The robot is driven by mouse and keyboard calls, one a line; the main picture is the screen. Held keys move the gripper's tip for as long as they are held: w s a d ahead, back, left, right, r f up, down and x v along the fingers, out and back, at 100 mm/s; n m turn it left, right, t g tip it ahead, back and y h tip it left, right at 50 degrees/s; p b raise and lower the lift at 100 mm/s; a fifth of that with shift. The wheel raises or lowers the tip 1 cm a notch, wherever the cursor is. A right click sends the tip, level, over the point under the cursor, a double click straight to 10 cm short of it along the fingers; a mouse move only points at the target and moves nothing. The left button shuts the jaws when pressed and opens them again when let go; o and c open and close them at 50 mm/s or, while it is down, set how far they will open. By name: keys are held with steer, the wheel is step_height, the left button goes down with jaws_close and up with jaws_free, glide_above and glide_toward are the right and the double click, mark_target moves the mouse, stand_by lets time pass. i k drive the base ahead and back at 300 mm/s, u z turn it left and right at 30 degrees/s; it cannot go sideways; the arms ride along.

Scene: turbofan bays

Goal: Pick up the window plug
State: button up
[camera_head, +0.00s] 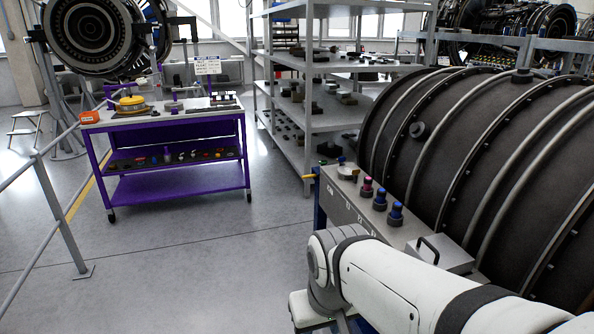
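I cannot tell for sure which thing is the window plug. Small plug-like pieces stand upright in a row on a grey ledge (345,205) beside the engine casing: one with a pink top (367,187), one with a blue top (380,199) and another blue-topped one (396,214) nearer me. A dark round knob (420,130) sticks out from the casing's side. My white arm crosses the lower right, in front of the ledge. Its bend is at the bottom middle, and my gripper is not in view.
The ribbed dark engine casing (480,140) fills the right. A metal box with a handle (440,253) sits on the ledge near my arm. A purple cart (175,187) with tools stands at left, grey shelving (308,100) behind. A railing (60,215) runs at left; floor between is clear.

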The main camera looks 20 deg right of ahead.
mark_target(368, 181)
steer(key=i, duration=3.45)
steer(key=z, duration=3.5)
